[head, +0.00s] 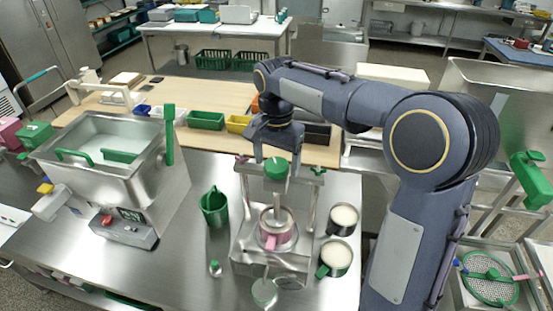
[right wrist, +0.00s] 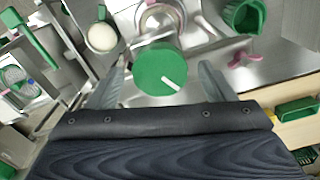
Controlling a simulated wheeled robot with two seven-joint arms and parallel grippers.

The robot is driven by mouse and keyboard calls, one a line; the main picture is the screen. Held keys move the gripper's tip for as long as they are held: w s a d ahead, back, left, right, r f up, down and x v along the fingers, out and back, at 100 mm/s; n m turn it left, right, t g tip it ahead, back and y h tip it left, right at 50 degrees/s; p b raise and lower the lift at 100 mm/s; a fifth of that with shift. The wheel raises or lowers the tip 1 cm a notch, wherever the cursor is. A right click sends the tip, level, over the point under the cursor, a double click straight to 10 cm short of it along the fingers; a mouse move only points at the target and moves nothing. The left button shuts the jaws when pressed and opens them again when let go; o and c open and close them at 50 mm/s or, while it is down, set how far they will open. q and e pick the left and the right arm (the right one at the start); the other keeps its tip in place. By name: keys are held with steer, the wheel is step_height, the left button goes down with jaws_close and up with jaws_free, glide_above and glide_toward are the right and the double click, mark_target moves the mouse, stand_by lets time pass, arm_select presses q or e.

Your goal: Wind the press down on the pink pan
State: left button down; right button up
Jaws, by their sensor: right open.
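The press is a steel frame (head: 242,215) standing on the steel bench, with a round green knob (head: 275,169) on top of its spindle. The pink pan (head: 275,228) sits in the press below the spindle, its pink handle pointing to the front. My right gripper (head: 276,155) is above the knob, pointing down. In the right wrist view the green knob (right wrist: 159,69), with a white mark, lies between the two open fingers (right wrist: 160,75), with gaps on both sides. The pan is mostly hidden behind the knob there. My left gripper does not show.
A green jug (head: 214,207) stands left of the press. Two pots with pale contents (head: 343,219) (head: 335,258) stand close on its right. A steel basin machine (head: 100,150) is at the left. Coloured bins (head: 206,120) line the wooden table behind. Bare bench lies left of the jug.

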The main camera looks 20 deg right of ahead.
mark_target(277, 164)
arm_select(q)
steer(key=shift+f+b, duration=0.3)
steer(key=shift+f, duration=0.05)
arm_select(e)
step_height(277, 164, up, 8)
steer(key=shift+f, duration=0.1)
steer(key=shift+o, duration=0.2)
